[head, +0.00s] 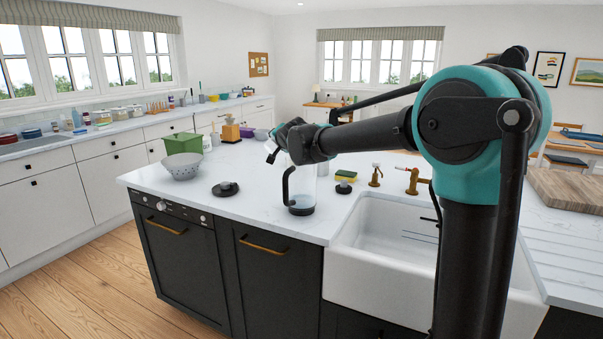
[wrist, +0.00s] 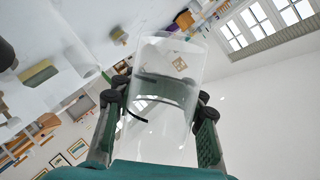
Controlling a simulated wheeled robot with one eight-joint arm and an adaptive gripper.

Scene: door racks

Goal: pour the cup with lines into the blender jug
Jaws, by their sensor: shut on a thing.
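The blender jug (head: 303,187) stands upright on the island worktop, clear with a black handle on its left and a dark base. My arm's link crosses in front of its top. My gripper (wrist: 160,90) has a finger on each side of a clear cup (wrist: 165,70) in the wrist view and is shut on it. A dark curved line shows low on the cup or through it; its printed lines and contents are not clear. In the head view, my gripper (head: 276,143) is up beside the jug's top, to its left, with the cup mostly hidden.
A black round lid (head: 225,188) lies left of the jug. A grey colander (head: 181,168) and a green box (head: 183,143) stand farther left. The worktop in front of the lid is clear.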

